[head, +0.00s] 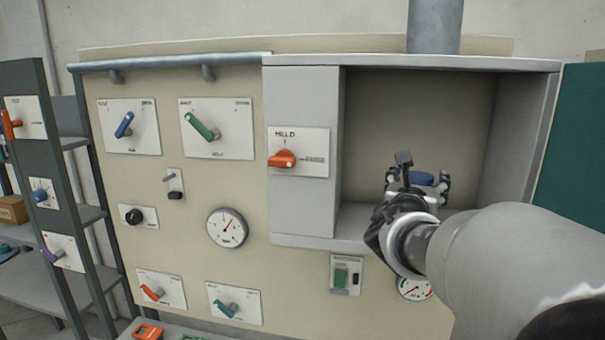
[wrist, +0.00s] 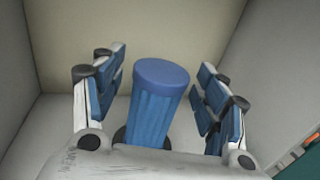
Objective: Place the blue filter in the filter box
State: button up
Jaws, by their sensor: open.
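The blue filter (wrist: 154,105) is a ribbed blue cylinder with a flat round cap. In the wrist view it stands between the two spread fingers of my gripper (wrist: 160,95), with a gap on each side. It leans slightly in that view, and its lower end is hidden by my gripper. The filter's contact with the box floor is hidden.
A grey block with a red handle (head: 284,159) forms the box's left side. A vertical pipe (head: 434,25) rises above the box. The panel has a gauge (head: 228,228), a blue handle (head: 124,125) and a green handle (head: 201,127). A dark shelf rack (head: 50,150) stands at left.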

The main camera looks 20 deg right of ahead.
jog(key=v, duration=1)
jog(key=s+a+f+m+g+y, duration=0.2)
jog(key=s+f+m+g, duration=0.1)
jog(key=s+f+m, duration=0.4)
jog(key=s+a+f+m+g+y, duration=0.25)
jog(key=s+f+m, duration=0.35)
jog(key=m, duration=0.4)
jog(key=s+a+f+m+g+y, duration=0.1)
jog(key=s+a+f+m+y, duration=0.2)
jog(key=a, duration=0.6)
jog(key=s+a+f+m+g+y, duration=0.1)
jog(key=s+a+f+m+y, duration=0.2)
jog(key=a, duration=0.6)
notch_tip(320, 180, down, 3)
jog(key=m+y, duration=0.2)
jog(key=m, duration=0.1)
jog(key=shift+s+a+f+m, duration=0.2)
jog(key=shift+a+m, duration=0.15)
jog(key=shift+m, duration=0.05)
jog(key=shift+g+y, duration=0.25)
